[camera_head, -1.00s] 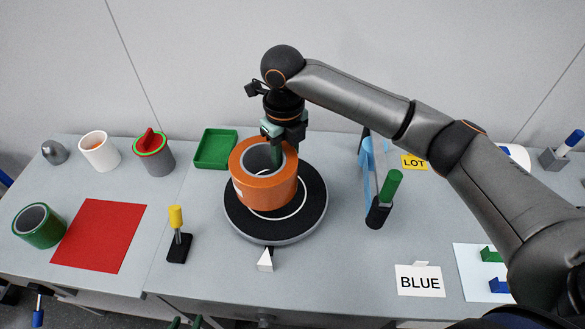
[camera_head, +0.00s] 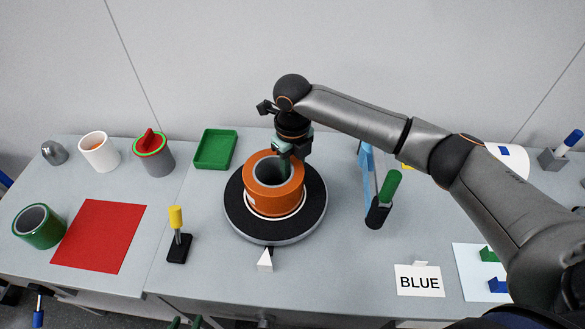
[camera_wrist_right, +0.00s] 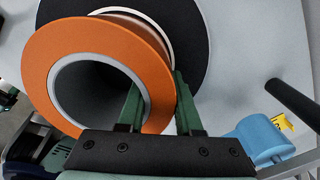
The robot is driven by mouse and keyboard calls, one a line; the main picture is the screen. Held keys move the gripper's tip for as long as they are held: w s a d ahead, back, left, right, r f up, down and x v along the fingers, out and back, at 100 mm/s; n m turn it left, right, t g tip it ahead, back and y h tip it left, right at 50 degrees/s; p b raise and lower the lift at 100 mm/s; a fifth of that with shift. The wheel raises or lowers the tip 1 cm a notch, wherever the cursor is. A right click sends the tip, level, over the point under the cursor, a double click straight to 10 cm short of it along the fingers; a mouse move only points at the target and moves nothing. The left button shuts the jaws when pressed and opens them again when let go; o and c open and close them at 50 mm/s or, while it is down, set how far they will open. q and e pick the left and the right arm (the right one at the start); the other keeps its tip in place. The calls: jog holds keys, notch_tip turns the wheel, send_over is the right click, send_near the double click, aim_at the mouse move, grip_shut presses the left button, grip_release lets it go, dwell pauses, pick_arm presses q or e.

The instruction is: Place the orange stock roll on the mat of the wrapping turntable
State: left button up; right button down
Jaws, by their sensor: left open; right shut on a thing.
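The orange stock roll (camera_head: 272,197) is upright over the wrapping turntable (camera_head: 278,240), inside the white ring on its black mat (camera_head: 313,200). Whether its base touches the mat or hangs just above it, I cannot tell. My right gripper (camera_head: 285,166) is shut on the roll's wall at its far right side. In the right wrist view its green fingers (camera_wrist_right: 158,103) straddle the wall of the orange roll (camera_wrist_right: 105,45), one inside the bore. The white ring (camera_wrist_right: 150,22) shows past the roll. My left gripper (camera_head: 186,323) is open and empty at the bottom edge; only its fingertips show.
A red mat (camera_head: 98,238) lies at left.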

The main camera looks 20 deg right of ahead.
jog(key=shift+a, duration=0.1)
jog(key=c, duration=0.6)
grip_release()
jog(key=shift+f, duration=0.1)
notch_tip(320, 180, up, 12)
jog(key=shift+r, duration=0.15)
